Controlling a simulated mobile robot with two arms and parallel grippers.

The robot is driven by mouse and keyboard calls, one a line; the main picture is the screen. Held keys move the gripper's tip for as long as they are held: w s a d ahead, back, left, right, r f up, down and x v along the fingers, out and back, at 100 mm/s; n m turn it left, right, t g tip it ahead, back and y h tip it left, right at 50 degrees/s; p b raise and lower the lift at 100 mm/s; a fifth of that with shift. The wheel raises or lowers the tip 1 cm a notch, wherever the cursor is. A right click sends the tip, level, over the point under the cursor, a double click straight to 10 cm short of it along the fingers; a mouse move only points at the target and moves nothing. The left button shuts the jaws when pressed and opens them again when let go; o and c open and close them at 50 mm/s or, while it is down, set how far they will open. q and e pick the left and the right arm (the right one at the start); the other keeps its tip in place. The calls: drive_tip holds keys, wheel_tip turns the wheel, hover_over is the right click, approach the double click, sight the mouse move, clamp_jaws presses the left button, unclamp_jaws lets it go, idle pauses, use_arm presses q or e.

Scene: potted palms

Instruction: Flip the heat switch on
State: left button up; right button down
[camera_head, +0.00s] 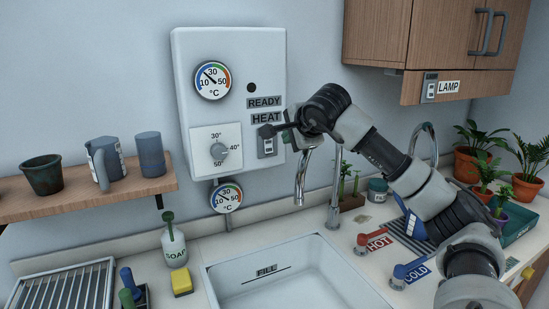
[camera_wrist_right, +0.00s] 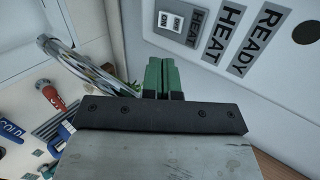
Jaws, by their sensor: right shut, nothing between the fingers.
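The heat switch (camera_head: 267,147) sits on the white heater box (camera_head: 235,110), under the HEAT label (camera_head: 266,118). In the right wrist view the switch (camera_wrist_right: 171,22) is a pale rocker marked ON on a grey plate. I cannot tell for sure which way it is tipped. My right gripper (camera_head: 286,137) is in front of the box, close to the switch's upper right. Its green fingers (camera_wrist_right: 160,76) are shut and empty, pointing toward the panel and apart from the switch in the wrist view. My left gripper is not in view.
The round lamp above READY (camera_head: 251,88) is dark. A temperature knob (camera_head: 219,151) is left of the switch. The faucet (camera_head: 301,180) stands just below my right gripper, over the sink (camera_head: 290,250). HOT (camera_head: 363,240) and COLD (camera_head: 400,271) levers stand right of it.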

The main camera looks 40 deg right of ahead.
drive_tip(key=p, duration=0.1)
approach(269, 152)
drive_tip(key=x, duration=0.2)
drive_tip(key=p+x, duration=0.1)
drive_tip(key=x, duration=0.3)
drive_tip(key=shift+w, duration=0.1)
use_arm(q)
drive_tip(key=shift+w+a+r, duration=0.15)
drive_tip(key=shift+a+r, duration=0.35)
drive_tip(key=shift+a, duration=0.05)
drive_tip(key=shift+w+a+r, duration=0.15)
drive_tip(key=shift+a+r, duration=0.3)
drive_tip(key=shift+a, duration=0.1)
use_arm(e)
drive_tip(key=shift+w+d+f, duration=0.1)
drive_tip(key=shift+w+f, duration=0.2)
drive_tip(key=shift+w, duration=0.1)
